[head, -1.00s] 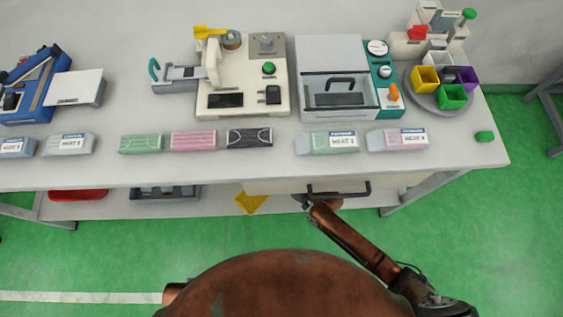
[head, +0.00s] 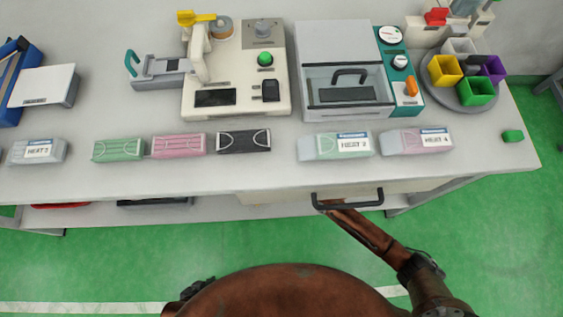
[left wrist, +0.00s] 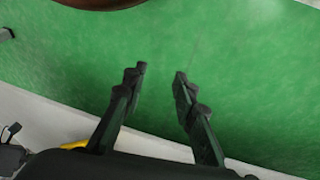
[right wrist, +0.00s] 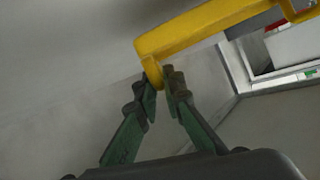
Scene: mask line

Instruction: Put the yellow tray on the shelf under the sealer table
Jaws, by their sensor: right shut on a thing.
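The yellow tray (right wrist: 200,30) shows at the top of the right wrist view, partly cut off by the frame. My right gripper (right wrist: 160,82) is shut on its near edge. In the head view the right gripper is hidden beneath the table front (head: 270,188), behind a dark drawer handle (head: 348,200). My left gripper (left wrist: 160,74) is open and empty above the green floor in the left wrist view. A bit of yellow (left wrist: 75,144) shows behind it at the lower left.
The lower shelf (head: 100,215) runs under the table; a red tray (head: 60,205) and a dark tray (head: 155,203) sit on it. On top stand a sealer (head: 345,90), a beige machine (head: 235,70) and several mask packs (head: 340,145). The floor in front is clear.

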